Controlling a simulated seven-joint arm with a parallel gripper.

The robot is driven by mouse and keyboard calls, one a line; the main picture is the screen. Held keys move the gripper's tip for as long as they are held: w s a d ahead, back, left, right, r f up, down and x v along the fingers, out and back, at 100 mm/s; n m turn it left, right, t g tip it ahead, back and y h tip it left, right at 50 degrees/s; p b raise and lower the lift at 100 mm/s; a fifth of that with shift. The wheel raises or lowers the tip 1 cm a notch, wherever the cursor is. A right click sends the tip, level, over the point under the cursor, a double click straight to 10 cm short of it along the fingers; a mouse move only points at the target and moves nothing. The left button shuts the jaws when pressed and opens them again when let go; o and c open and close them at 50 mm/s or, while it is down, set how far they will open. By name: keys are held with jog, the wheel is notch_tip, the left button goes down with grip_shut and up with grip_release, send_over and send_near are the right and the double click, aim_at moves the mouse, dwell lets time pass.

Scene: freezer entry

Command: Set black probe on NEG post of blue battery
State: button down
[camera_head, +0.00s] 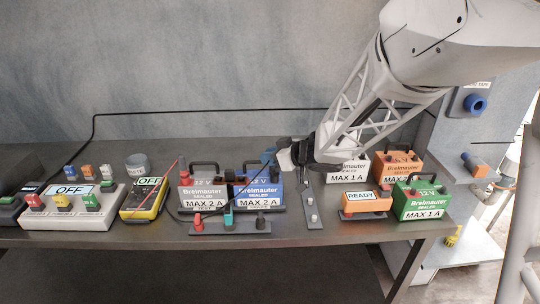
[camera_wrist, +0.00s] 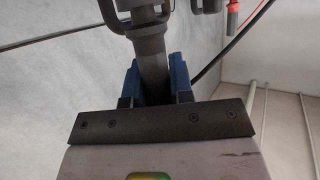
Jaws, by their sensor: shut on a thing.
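My gripper (camera_head: 269,156) is above and behind the blue battery's top. In the wrist view its blue fingers (camera_wrist: 157,82) are shut on a dark grey shaft, which looks like the black probe (camera_wrist: 152,58). The probe's tip is not visible, and I see no contact with a post. The yellow meter (camera_head: 143,200) stands left of the batteries.
A stand (camera_head: 230,228) with red, teal and black posts lies in front of the batteries. An orange READY box (camera_head: 361,203) and a green battery (camera_head: 421,201) stand to the right. A black cable runs along the wall.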

jog(key=c, duration=0.9)
grip_release()
jog(key=shift+d, duration=0.1)
jog(key=shift+v, duration=3.8)
